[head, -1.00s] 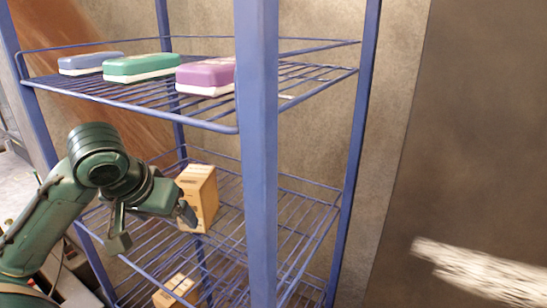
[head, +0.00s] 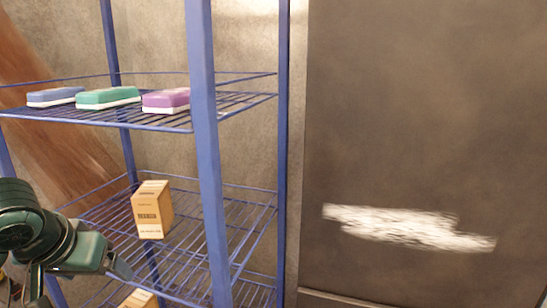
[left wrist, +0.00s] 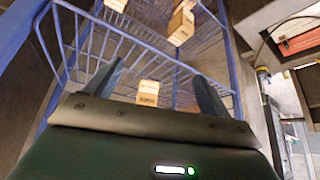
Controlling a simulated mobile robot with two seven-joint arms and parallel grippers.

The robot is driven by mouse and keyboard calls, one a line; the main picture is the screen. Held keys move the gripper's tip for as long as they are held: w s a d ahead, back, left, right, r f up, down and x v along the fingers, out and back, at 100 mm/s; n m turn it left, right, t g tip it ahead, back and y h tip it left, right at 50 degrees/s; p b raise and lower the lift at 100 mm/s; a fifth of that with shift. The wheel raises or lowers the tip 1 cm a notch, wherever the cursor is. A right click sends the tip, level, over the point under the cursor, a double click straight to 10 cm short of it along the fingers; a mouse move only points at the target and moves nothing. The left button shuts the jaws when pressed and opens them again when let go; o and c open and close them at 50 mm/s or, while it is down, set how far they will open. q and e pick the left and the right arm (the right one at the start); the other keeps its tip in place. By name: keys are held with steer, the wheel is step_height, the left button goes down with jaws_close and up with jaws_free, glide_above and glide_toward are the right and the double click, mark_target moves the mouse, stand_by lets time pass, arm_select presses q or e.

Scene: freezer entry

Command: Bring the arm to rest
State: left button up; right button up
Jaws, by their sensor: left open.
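My left arm comes in at the lower left of the head view. Its gripper (head: 82,280) is in front of the blue shelf rack's lower part, left of a brown carton. In the left wrist view the two fingers (left wrist: 157,88) are spread apart with nothing gripped between them. A small carton (left wrist: 148,92) shows beyond the fingers, apart from them. My right gripper is in neither view.
The blue wire rack (head: 205,150) stands close ahead. A brown carton (head: 150,212) stands on the middle shelf, another (head: 140,299) lower. A dark panel (head: 420,120) is at right.

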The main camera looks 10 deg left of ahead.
arm_select(q)
steer(key=d+f+m+g+h, duration=0.1)
steer(key=d+f, duration=0.2)
steer(key=f, duration=0.4)
steer(key=d+f+m+h, duration=0.1)
steer(key=d+f, duration=0.2)
steer(key=f, duration=0.4)
steer(key=s+d+f+m+g, duration=0.1)
steer(key=s+d+f+m, duration=0.2)
steer(key=s+d+f, duration=0.85)
steer(key=w+d+f+t+h, duration=0.1)
steer(key=w+d+f+t, duration=0.1)
steer(key=w+f+t, duration=0.1)
steer(key=w+d+f+m+t+h, duration=0.1)
steer(key=w+d+f+t, duration=0.1)
steer(key=f, duration=0.4)
steer(key=shift+w+d+t+h, duration=0.25)
steer(key=shift+w+t+h, duration=0.2)
steer(key=shift+t, duration=0.25)
